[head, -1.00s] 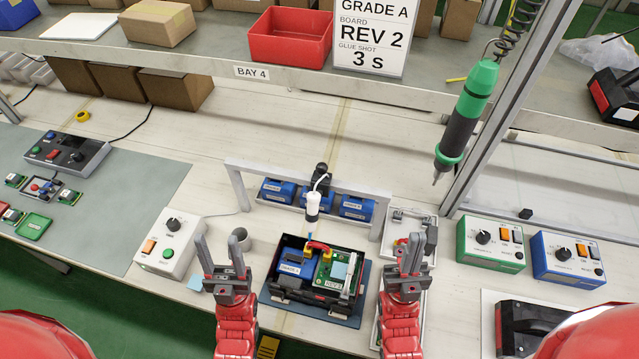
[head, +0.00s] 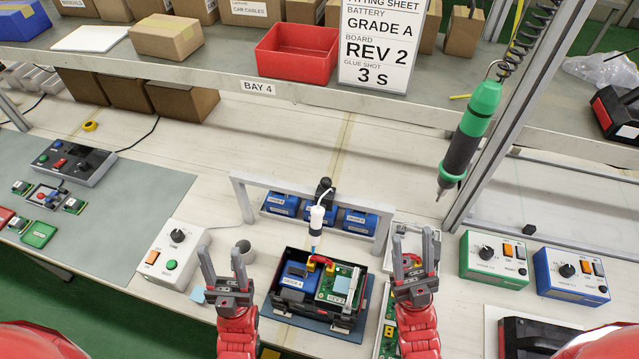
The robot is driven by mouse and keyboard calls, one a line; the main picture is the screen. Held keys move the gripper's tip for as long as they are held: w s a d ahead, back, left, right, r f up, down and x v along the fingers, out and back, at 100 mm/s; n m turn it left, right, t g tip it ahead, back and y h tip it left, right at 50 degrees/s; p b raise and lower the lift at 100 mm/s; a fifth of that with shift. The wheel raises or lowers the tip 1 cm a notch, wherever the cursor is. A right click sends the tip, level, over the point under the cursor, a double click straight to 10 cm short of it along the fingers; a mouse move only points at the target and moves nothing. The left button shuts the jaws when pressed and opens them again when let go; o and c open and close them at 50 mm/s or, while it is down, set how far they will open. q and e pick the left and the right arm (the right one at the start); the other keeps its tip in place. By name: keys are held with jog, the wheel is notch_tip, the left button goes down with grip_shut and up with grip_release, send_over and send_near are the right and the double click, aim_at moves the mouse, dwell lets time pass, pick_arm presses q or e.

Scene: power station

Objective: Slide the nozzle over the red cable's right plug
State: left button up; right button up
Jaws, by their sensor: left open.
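The white nozzle (head: 317,217) with a dark band and blue tip hangs on the small frame, above the open black case. The red cable (head: 321,260) arches over the case between the blue battery (head: 297,280) and the green board (head: 336,287). Yellow shows at its ends; I cannot make out the right plug clearly. The nozzle tip is just left of the cable, and I cannot tell whether they touch. My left gripper (head: 222,264) is open and empty, left of the case. My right gripper (head: 416,256) is open, right of the case, with no thing visibly held.
The white frame (head: 240,192) spans behind the case, with several blue batteries under it. A white control box (head: 172,255) stands left. Green (head: 493,258) and blue (head: 570,274) boxes stand right. A green-black screwdriver (head: 466,140) hangs at right. The table behind the frame is clear.

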jog(key=shift+o, duration=0.3)
jog(key=w+a+f+g+h+p, duration=0.1)
jog(key=w+a+f+g+p, duration=0.1)
jog(key=w+g, duration=0.4)
jog(key=shift+w+a+m+g+h, duration=0.3)
jog(key=shift+a+m+g, duration=0.15)
jog(key=shift+g, duration=0.65)
notch_tip(320, 180, down, 7)
jog(key=w+a+m+g+h+p, duration=0.2)
jog(key=m+g+h, duration=0.1)
jog(key=g+h, duration=0.15)
jog(key=w+d+f+p+x, duration=0.1)
jog(key=p+x, duration=0.1)
jog(key=x, duration=1.5)
jog(key=shift+w+h, duration=0.2)
jog(key=shift+h, duration=0.15)
jog(key=shift+a+f+m+t, duration=0.1)
jog(key=shift+m+t, duration=0.15)
grip_shut()
